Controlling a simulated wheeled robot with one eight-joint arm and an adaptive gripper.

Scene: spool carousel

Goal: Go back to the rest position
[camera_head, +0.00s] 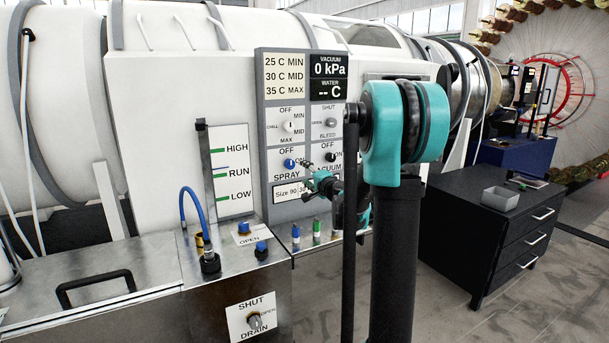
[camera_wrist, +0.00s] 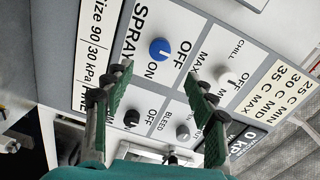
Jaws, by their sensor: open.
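My gripper (camera_head: 306,181) is raised in front of the control panel (camera_head: 258,120), close to its lower part. In the wrist view my gripper (camera_wrist: 158,73) has its two green-padded fingers spread wide with nothing between them. The blue SPRAY knob (camera_wrist: 160,50) lies just beyond the gap between the fingertips, and it also shows in the head view (camera_head: 290,163). A dark VACUUM knob (camera_wrist: 131,118) and a grey BLEED knob (camera_wrist: 182,132) show nearer the palm. I cannot tell whether a fingertip touches the panel.
A steel tank with a black handle (camera_head: 94,287) and a blue hose (camera_head: 184,207) stands at lower left. Small coloured fittings (camera_head: 317,230) stand below the panel. A black drawer cabinet (camera_head: 480,240) with a grey tray (camera_head: 500,199) is at right. Open floor lies before the cabinet.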

